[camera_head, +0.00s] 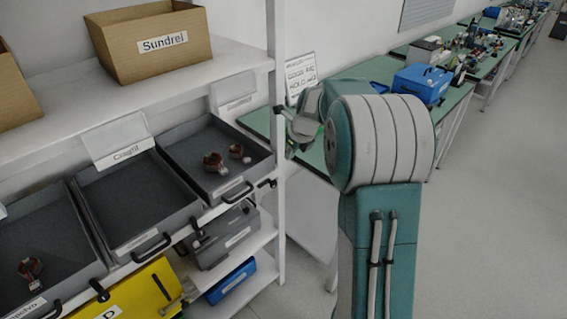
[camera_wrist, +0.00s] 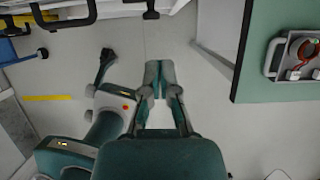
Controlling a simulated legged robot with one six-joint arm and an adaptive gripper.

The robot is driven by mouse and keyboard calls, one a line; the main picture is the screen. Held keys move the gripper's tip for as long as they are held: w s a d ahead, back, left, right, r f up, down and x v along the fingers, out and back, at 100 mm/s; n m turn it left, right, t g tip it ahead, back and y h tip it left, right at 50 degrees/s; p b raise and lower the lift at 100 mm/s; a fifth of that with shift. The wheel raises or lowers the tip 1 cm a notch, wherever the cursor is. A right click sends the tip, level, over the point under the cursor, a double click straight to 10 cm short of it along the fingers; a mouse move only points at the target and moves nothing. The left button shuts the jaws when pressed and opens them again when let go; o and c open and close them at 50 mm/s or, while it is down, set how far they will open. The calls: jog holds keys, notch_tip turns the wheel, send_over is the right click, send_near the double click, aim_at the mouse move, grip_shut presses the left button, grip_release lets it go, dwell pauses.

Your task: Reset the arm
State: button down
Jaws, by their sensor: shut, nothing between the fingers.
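My teal and grey arm rises in the front of the head view, bent at a large round joint. Its end reaches left, beside the white shelf post. My gripper (camera_wrist: 159,80) shows in the wrist view with its fingers together and nothing between them, over the grey floor. In the head view the end of the arm is small and partly hidden by its own links, so the fingers are hard to make out there.
Left is a white shelf (camera_head: 225,62) with a cardboard box (camera_head: 150,50) labelled Sundrel. Below, the right grey bin (camera_head: 185,150) holds two copper-brown parts; the middle bin (camera_head: 135,205) is empty. A green table (camera_wrist: 270,75) is near the gripper. The floor (camera_head: 480,230) at right is clear.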

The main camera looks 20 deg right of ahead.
jog(key=s+a+r+n, duration=1)
jog(key=s+r+n, duration=0.1)
jog(key=s+n, duration=0.4)
jog(key=s+a+n, duration=0.2)
jog(key=s+n, duration=0.6)
jog(key=s+a+f+n+t+h, duration=0.1)
jog(key=s+a+n, duration=0.2)
jog(key=s+n, duration=0.6)
jog(key=shift+s+a+f+h, duration=0.15)
jog(key=shift+f+h, duration=0.15)
